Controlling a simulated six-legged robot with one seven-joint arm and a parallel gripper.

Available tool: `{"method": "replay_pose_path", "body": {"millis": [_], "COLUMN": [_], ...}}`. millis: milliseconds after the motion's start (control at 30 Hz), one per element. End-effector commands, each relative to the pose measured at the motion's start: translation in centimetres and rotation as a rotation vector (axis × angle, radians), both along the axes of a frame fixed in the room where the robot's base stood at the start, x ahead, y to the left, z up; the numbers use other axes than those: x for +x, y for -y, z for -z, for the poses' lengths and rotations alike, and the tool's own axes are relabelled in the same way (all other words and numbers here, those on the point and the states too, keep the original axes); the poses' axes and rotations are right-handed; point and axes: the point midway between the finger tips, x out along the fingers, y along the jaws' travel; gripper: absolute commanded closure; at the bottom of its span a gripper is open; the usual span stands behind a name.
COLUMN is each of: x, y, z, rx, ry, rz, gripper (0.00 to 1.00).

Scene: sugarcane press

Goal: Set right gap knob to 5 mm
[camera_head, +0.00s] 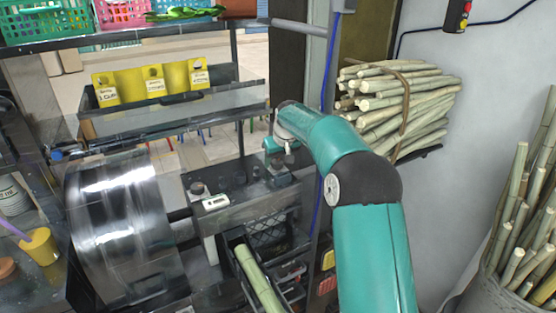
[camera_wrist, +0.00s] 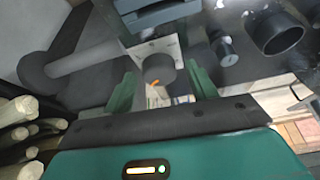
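In the wrist view a dark round knob (camera_wrist: 158,68) with a small orange mark near its edge stands on a pale plate. It lies ahead of the gap between my two green fingers. My gripper (camera_wrist: 162,88) is open, with the fingers spread to either side; I cannot tell whether they touch the knob. In the head view my gripper (camera_head: 281,158) is at the right end of the press top, and the knob at it is not clearly visible. A small white display (camera_head: 215,202) and a dark knob (camera_head: 197,188) sit further left. The knob's setting is unreadable.
A shiny metal drum (camera_head: 122,230) stands at left. A bundle of cane (camera_head: 405,100) rests on a wall rack at right, with more cane (camera_head: 530,225) in a bin. A cane piece (camera_head: 258,280) lies below the press. A yellow label holder (camera_head: 150,83) stands behind.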

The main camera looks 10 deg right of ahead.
Motion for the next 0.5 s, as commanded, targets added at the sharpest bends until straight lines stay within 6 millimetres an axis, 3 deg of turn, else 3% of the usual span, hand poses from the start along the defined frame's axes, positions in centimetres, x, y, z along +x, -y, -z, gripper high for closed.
{"method": "replay_pose_path", "body": {"millis": [33, 200, 500], "x": [0.00, -0.02, -0.02], "y": [0.01, 0.01, -0.02], "z": [-0.01, -0.02, -0.04], "rx": [0.000, 0.000, -0.001], "ry": [0.000, 0.000, 0.000], "rz": [0.000, 0.000, 0.023], "gripper": [0.53, 0.86, 0.86]}}
